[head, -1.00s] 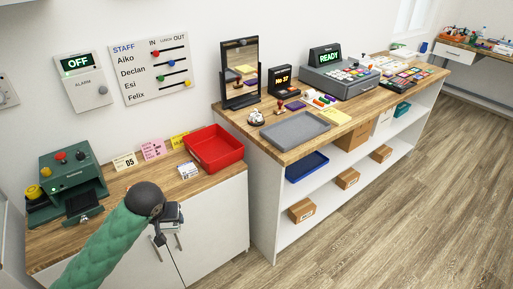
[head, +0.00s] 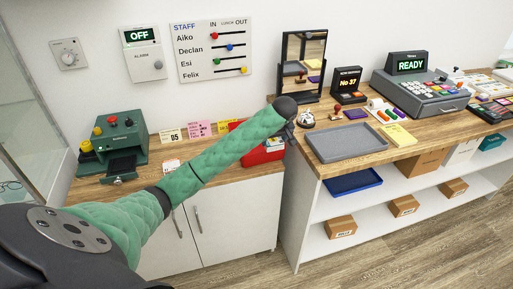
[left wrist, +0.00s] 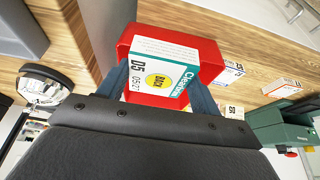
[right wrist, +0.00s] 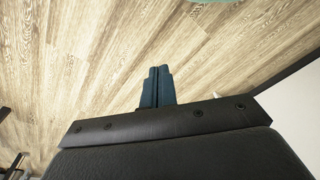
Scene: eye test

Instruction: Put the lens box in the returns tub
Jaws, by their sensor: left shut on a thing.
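The lens box (left wrist: 160,72), white and teal with a yellow round label, is between the fingers of my left gripper (left wrist: 158,84), which is shut on it. In the left wrist view the box overlaps the red tub (left wrist: 206,53); how high it is above the tub I cannot tell.
The low counter also bears a green machine (head: 118,140), several small cards and a small white box (head: 172,165). The higher counter on the right holds a bell (head: 307,119), a grey tray (head: 346,141), a mirror (head: 303,65) and a cash register (head: 420,90).

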